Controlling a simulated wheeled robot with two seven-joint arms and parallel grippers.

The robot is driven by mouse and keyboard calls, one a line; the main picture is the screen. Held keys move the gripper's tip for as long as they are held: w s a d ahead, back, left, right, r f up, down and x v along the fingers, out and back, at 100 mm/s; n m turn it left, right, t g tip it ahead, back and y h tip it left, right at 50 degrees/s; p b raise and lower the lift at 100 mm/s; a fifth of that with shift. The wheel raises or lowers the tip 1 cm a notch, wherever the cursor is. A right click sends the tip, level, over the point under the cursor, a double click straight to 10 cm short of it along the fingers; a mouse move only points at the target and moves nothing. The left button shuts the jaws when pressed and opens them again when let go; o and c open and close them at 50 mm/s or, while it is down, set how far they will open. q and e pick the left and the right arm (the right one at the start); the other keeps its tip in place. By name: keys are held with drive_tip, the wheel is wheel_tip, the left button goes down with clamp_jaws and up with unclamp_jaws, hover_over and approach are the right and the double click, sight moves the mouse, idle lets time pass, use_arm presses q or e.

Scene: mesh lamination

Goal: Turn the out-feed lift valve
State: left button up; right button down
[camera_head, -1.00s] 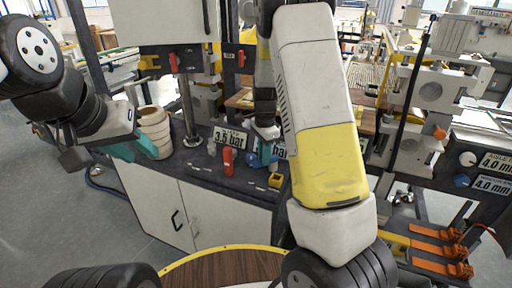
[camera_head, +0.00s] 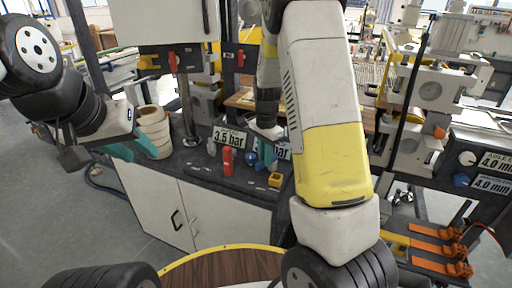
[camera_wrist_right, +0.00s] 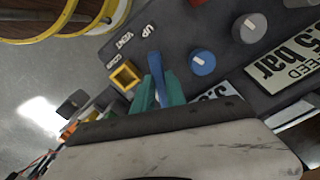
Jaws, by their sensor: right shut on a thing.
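A blue lever (camera_wrist_right: 157,75) stands on the dark control panel, beside printed words that read UP and VENT in the right wrist view. My right gripper (camera_wrist_right: 160,88) has its teal fingers on either side of the lever and is shut on it. In the head view my right gripper (camera_head: 266,156) is low over the panel, and the lever is mostly hidden there. My left gripper (camera_head: 132,150) is open beside the cream rolls (camera_head: 153,132), with nothing visible between its fingers.
A red lever (camera_head: 228,160) stands on the panel left of my right gripper. A yellow square piece (camera_wrist_right: 125,76), a blue knob (camera_wrist_right: 202,62) and a grey knob (camera_wrist_right: 249,28) are near the held lever. A 3.5 bar display (camera_head: 230,138) stands behind.

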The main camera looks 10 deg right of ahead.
drive_tip(key=shift+s+d+r+n, duration=0.1)
drive_tip(key=shift+s+d+n, duration=0.1)
drive_tip(key=shift+n, duration=0.6)
drive_tip(key=shift+s+d+f+n, duration=0.1)
drive_tip(key=shift+s+d+n, duration=0.05)
drive_tip(key=shift+n, duration=0.65)
drive_tip(key=shift+s+d+r+n, duration=0.1)
drive_tip(key=shift+s+d+n, duration=0.1)
drive_tip(key=shift+n, duration=0.6)
drive_tip(key=c, duration=1.4)
unclamp_jaws()
drive_tip(key=shift+o, duration=0.2)
wheel_tip(320, 180, up, 8)
